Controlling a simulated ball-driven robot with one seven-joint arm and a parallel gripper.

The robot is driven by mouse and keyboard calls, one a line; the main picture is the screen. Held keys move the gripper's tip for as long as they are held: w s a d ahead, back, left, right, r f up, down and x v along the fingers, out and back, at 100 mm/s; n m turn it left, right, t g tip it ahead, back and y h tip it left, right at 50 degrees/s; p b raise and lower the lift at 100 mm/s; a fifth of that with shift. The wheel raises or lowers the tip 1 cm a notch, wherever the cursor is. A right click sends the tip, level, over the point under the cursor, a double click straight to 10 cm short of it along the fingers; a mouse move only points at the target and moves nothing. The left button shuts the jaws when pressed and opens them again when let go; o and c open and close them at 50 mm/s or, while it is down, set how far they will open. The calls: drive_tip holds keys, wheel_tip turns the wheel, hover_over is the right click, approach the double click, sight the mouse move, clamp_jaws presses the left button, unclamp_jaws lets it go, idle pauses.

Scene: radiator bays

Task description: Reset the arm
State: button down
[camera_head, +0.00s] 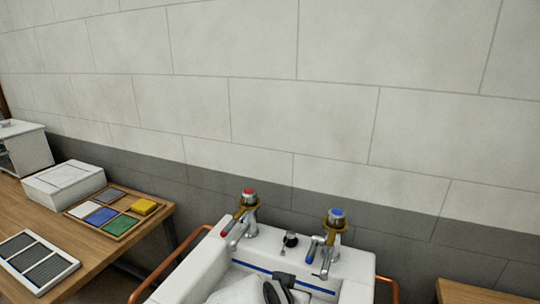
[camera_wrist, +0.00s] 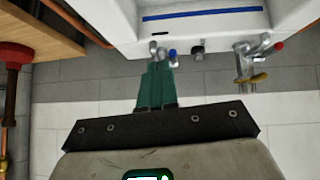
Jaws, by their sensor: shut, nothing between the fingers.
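My gripper (camera_wrist: 158,68) shows in the wrist view with its green fingers together and nothing between them. Its fingertips appear near the blue-marked tap (camera_wrist: 173,53) of the white sink (camera_wrist: 205,28); I cannot tell the exact gap. In the head view, a white and black part of my arm (camera_head: 275,290) is in front of the sink (camera_head: 350,291) at the bottom edge. The gripper's fingers cannot be made out in that view.
A wooden table (camera_head: 110,258) at left holds a white box (camera_head: 64,182) and a tray of coloured pads (camera_head: 139,221). A red plunger (camera_wrist: 14,54) hangs at left.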

drive_tip(key=s+d+f+n+g+y, duration=0.1)
drive_tip(key=s+d+f, duration=0.45)
drive_tip(key=d, duration=0.45)
drive_tip(key=s+d+f+n+g+y, duration=0.1)
drive_tip(key=s+d+f+n, duration=0.1)
drive_tip(key=s+d+f, duration=0.45)
drive_tip(key=s+d+f+g+y, duration=0.1)
drive_tip(key=s+d+f+g, duration=0.1)
drive_tip(key=s, duration=0.7)
drive_tip(key=s+d+f+g, duration=0.2)
drive_tip(key=s+d+f, duration=0.3)
drive_tip(key=s+f, duration=0.2)
drive_tip(key=s, duration=0.2)
drive_tip(key=shift+s+n+g+y, duration=0.3)
drive_tip(key=shift+s+y, duration=0.1)
